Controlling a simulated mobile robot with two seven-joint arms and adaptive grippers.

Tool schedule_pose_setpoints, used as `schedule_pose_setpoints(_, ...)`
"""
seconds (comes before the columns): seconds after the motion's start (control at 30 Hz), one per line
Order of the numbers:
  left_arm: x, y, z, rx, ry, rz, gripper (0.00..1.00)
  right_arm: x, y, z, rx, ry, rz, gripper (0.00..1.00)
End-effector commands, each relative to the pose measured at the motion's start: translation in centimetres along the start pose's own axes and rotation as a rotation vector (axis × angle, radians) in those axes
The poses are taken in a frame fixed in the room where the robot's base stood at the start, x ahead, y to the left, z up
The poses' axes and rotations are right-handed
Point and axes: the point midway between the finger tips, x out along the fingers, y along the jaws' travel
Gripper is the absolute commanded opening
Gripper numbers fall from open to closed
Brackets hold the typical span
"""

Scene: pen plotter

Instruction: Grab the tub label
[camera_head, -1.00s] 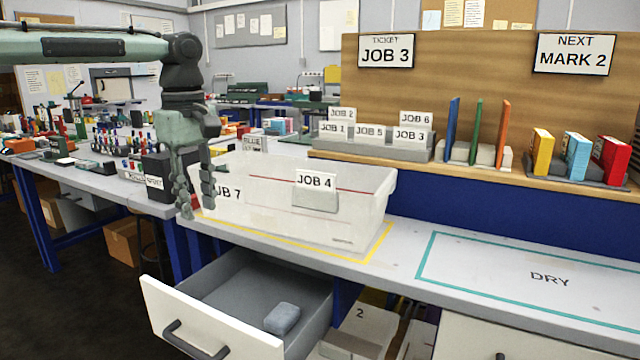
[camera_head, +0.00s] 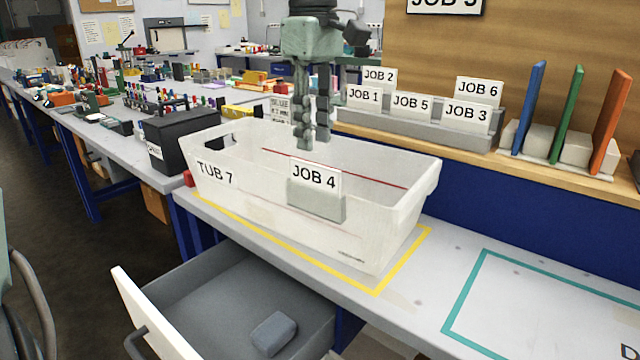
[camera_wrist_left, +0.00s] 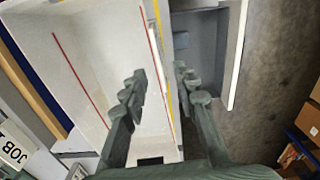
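The tub label is a white card reading JOB 4 (camera_head: 314,177), standing upright in a grey holder (camera_head: 317,204) on the front of the white tub (camera_head: 383,247) marked TUB 7. My left gripper (camera_head: 312,145) points down above the tub, with its fingertips above and behind the card in the head view, apart from it. In the left wrist view my gripper (camera_wrist_left: 160,80) has its fingers spread, with the tub's near wall seen between them. It holds nothing. The card's face cannot be made out in that view. My right gripper is not in view.
An open drawer (camera_head: 225,285) with a grey block (camera_head: 273,333) is below the bench. A rack (camera_head: 425,133) of other job cards stands behind the tub. A black box (camera_head: 187,140) stands left of it. The bench area in the teal outline (camera_head: 540,305) is clear.

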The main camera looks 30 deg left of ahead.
Motion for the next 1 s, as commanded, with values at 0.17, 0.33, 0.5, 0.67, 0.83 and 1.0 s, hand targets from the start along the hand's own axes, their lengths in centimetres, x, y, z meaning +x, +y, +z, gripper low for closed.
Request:
schedule_pose_setpoints(0.17,1.6,0.0,-0.1,0.0,0.0,-0.002,0.29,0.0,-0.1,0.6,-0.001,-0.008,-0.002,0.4)
schedule_pose_setpoints(0.33,4.2,0.1,-0.1,0.001,0.0,-0.003,0.29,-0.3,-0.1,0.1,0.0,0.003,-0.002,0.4)
schedule_pose_setpoints(0.5,5.6,0.1,-0.2,-0.001,0.0,0.001,0.29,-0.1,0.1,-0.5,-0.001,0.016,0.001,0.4)
schedule_pose_setpoints(0.67,5.6,0.1,-0.2,-0.001,0.001,0.001,0.29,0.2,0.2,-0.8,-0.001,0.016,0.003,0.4)
schedule_pose_setpoints(0.83,5.6,0.1,-0.2,-0.001,0.001,0.002,0.08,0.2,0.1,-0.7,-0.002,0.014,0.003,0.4)
schedule_pose_setpoints(1.0,5.6,0.1,-0.2,-0.001,0.001,0.002,0.0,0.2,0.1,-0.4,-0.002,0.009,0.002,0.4)
